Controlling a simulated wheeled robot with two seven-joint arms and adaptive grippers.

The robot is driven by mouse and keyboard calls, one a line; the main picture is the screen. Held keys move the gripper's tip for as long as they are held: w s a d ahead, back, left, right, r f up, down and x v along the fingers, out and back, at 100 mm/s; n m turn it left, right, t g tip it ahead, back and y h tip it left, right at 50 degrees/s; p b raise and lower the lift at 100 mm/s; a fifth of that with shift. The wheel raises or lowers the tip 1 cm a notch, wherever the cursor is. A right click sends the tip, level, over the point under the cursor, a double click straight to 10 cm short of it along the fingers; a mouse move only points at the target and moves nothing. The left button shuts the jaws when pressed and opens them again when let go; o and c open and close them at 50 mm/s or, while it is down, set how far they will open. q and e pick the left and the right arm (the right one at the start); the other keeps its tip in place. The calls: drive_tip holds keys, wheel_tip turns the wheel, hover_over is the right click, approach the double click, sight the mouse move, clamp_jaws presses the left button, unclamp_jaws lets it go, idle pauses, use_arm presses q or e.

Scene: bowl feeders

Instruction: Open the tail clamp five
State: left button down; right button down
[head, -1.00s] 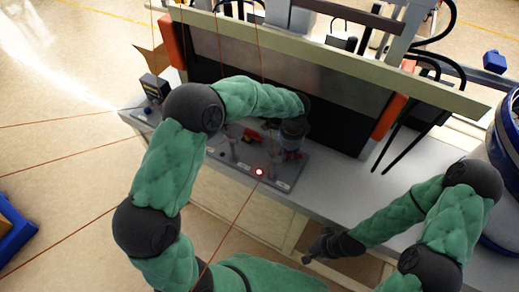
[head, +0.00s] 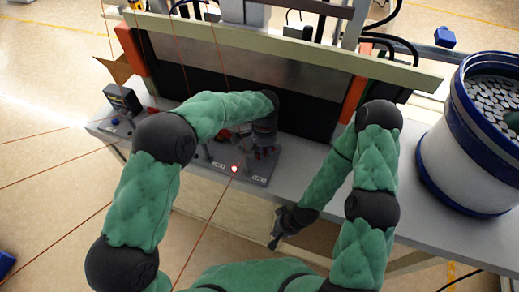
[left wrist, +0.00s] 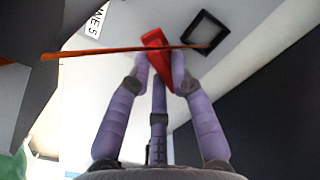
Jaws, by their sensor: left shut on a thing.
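A red clamp handle (left wrist: 157,45) shows in the left wrist view between my left gripper's fingertips (left wrist: 160,65). The fingers are shut on it. In the head view my left gripper (head: 265,145) is over the right end of the grey clamp plate (head: 257,180), and it hides most of the clamp there. Part of another red handle (head: 224,134) shows to its left. A label with cut-off letters (left wrist: 95,18) lies near the held handle. My right gripper (head: 283,225) hangs empty before the bench front; its finger opening is too small to judge.
The grey bench (head: 320,165) carries a dark panel (head: 305,95) behind the clamps. A small black box (head: 122,98) stands at the left. A blue and white drum (head: 460,150) of pale discs is at the right. Thin red lines cross the view.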

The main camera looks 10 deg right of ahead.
use_arm(q)
drive_tip(key=c, duration=1.1)
unclamp_jaws()
wheel_tip(320, 180, up, 12)
